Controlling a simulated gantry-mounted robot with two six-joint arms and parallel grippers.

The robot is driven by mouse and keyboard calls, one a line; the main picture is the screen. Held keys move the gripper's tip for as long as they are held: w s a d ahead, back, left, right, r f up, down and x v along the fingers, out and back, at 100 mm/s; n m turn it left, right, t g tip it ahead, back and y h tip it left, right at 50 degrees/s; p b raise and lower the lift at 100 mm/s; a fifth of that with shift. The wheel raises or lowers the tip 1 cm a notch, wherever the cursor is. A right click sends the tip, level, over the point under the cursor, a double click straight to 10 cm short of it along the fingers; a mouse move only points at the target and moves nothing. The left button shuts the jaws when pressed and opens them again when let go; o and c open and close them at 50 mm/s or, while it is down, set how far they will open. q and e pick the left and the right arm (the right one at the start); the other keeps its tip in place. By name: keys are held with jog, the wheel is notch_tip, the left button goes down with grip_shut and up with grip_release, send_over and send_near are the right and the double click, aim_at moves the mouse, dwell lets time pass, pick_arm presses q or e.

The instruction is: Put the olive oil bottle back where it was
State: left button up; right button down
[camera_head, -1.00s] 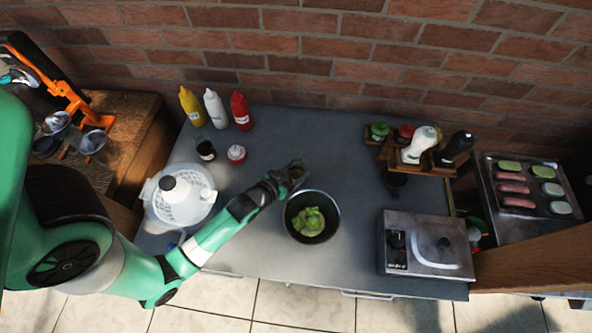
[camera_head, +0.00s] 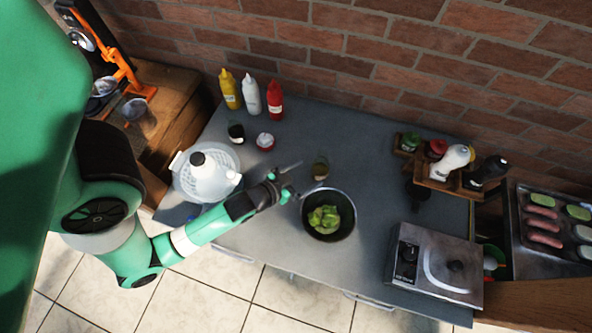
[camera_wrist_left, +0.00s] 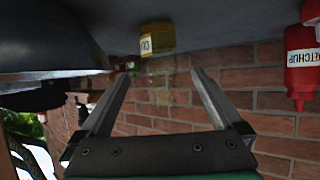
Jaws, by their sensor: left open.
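The olive oil bottle (camera_head: 320,170) stands on the grey table just behind the dark bowl. In the left wrist view the bottle (camera_wrist_left: 157,40) appears upside down, with yellow oil, a partly legible label and a clear upper part, beyond and between the fingertips. My left gripper (camera_head: 292,181) is open and empty, to the left of the bottle and apart from it. Its two spread fingers also show in the left wrist view (camera_wrist_left: 160,75). My right gripper is not in view.
The bowl (camera_head: 329,215) with lettuce is close to the gripper. Yellow, white and red squeeze bottles (camera_head: 252,95) stand at the back left, the red one labelled ketchup. A white spinner (camera_head: 207,175) is left. A condiment rack (camera_head: 450,165) and scale-like appliance (camera_head: 436,265) are right. The back middle is clear.

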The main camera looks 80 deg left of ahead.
pick_arm(q)
jog(key=v, duration=0.5)
